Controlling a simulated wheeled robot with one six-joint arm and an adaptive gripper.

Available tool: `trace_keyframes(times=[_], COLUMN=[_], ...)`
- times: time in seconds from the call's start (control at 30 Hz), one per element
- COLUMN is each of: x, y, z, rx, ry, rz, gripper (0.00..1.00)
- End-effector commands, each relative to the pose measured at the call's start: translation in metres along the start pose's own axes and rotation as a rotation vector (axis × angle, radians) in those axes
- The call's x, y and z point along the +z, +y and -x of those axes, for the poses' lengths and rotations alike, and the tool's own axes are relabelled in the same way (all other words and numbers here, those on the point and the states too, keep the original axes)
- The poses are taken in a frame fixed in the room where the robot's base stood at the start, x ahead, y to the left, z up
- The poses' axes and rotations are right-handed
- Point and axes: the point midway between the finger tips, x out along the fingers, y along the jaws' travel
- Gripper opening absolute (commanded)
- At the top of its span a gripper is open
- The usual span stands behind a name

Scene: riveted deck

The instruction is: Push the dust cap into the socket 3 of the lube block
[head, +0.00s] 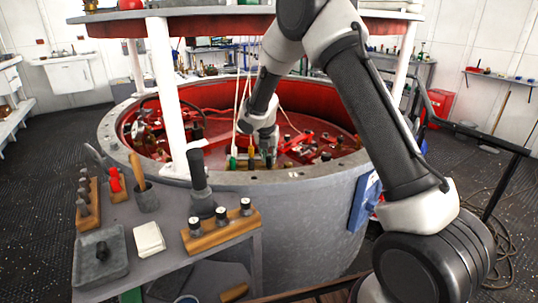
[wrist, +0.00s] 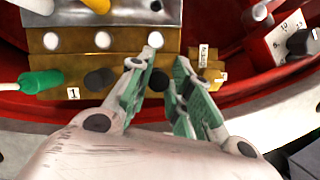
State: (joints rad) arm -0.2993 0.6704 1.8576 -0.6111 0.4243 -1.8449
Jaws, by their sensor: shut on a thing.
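The lube block (wrist: 75,62) is a stepped brass-coloured block with a tag reading 1 and a row of white round faces above its front row. A green plug (wrist: 42,82) sits at the left of the front row and a dark round piece (wrist: 100,80) in the middle. My gripper (wrist: 165,66) is at the right end of the row, its green-padded fingers closed around a small black piece, apparently the dust cap (wrist: 159,80). The fingers partly hide it, and I cannot tell how deep it sits. In the head view my gripper (head: 258,150) is over the tub's near rim.
A labelled brass block (wrist: 204,58) stands close right of my fingers, with a red-and-white numbered block (wrist: 285,40) beyond. A white post (head: 166,95) rises left of my arm. A bench holds a wooden rack (head: 222,232) with several dark-bodied pieces and a grey tray (head: 100,258).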

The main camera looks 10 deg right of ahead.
Motion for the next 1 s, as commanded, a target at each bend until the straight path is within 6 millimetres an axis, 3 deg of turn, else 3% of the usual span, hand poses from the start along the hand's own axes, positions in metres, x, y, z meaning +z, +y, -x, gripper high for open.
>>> trace_keyframes(times=[0.67,0.7,0.83,1.0], x=[-0.0023,-0.0024,-0.0024,-0.0023], y=[-0.0001,0.0,0.0,0.0], z=[-0.0058,-0.006,-0.0059,-0.0059], rx=[0.0,0.0,0.0,0.0], ry=[0.001,0.0,0.0,0.0], rz=[0.001,0.001,0.001,0.001], gripper=[0.0,0.22,0.45,0.45])
